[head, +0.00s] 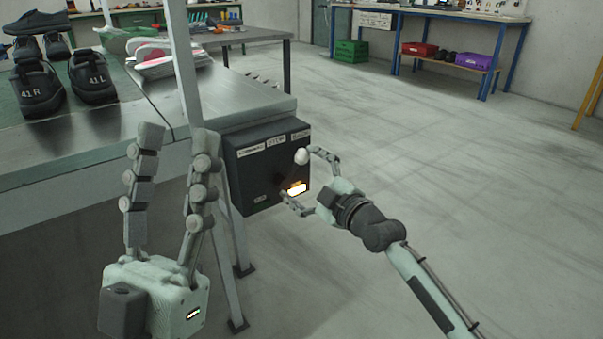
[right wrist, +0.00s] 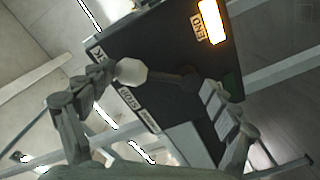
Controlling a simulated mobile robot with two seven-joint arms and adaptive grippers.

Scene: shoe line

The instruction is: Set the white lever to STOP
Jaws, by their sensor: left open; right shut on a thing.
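The white lever's knob (head: 301,157) stands out from the front of a black control box (head: 256,170), below the rightmost of its top labels. The STOP label (head: 276,142) is the middle one, left of the knob. In the right wrist view the white knob (right wrist: 131,71) sits on a dark shaft, near the STOP label (right wrist: 130,99). My right gripper (head: 299,173) is at the box's front, shut on the lever, one fingertip beside the knob. My left gripper (head: 178,139) is open and empty, fingers up, left of the box.
A lit window (head: 297,188) glows low on the box. The box hangs at the end of a metal table (head: 90,150) carrying black shoes (head: 92,77). A post (head: 181,60) rises at the table edge. The floor to the right is clear.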

